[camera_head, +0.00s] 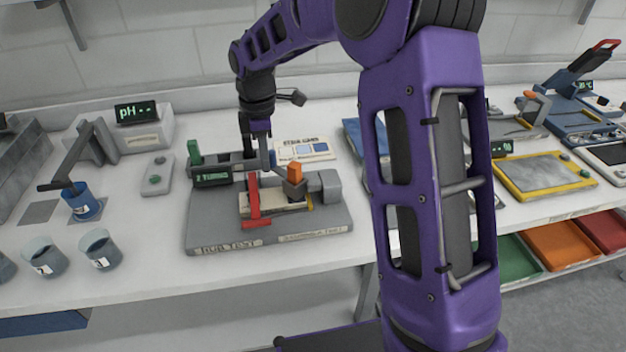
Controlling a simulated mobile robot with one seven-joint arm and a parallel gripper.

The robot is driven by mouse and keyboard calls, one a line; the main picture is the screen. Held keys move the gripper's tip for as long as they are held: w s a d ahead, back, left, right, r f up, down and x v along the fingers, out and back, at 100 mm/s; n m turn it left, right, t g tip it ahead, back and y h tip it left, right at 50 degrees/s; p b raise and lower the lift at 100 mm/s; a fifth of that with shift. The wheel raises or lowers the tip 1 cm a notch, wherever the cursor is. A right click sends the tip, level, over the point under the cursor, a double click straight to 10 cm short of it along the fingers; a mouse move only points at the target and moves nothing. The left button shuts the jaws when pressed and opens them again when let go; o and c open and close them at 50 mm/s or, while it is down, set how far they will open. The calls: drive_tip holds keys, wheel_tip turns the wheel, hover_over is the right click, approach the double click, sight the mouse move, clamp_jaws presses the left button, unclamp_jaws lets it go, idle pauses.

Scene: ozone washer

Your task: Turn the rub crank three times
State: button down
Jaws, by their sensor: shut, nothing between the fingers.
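The rub tester (200,232), a grey base labelled "RUB TEST", sits on the white bench left of my arm's purple links. Its small green display (212,176) appears to read "2 TURNS". A horizontal grey shaft runs above the base, with a green upright piece (194,152) at its left and a blue part (272,158) at its right. A red lever (252,206) and an orange block (295,172) stand by a pale strip on the base. My gripper (258,142) is shut and empty, pointing down just behind the shaft's right part. I cannot tell whether it touches the crank.
A pH meter (138,112) stands back left, with a blue beaker (82,202) and grey beakers (44,258) at the front left. A printed card (304,150) lies behind the tester. A yellow-framed tray (545,175) is at the right. My arm hides the middle.

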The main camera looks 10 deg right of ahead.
drive_tip(key=shift+w, duration=0.1)
drive_tip(key=shift+w+d, duration=0.8)
drive_tip(key=shift+d, duration=0.05)
drive_tip(key=shift+w+d, duration=0.3)
drive_tip(key=shift+d, duration=0.3)
drive_tip(key=shift+w+d, duration=0.25)
drive_tip(key=shift+d, duration=0.25)
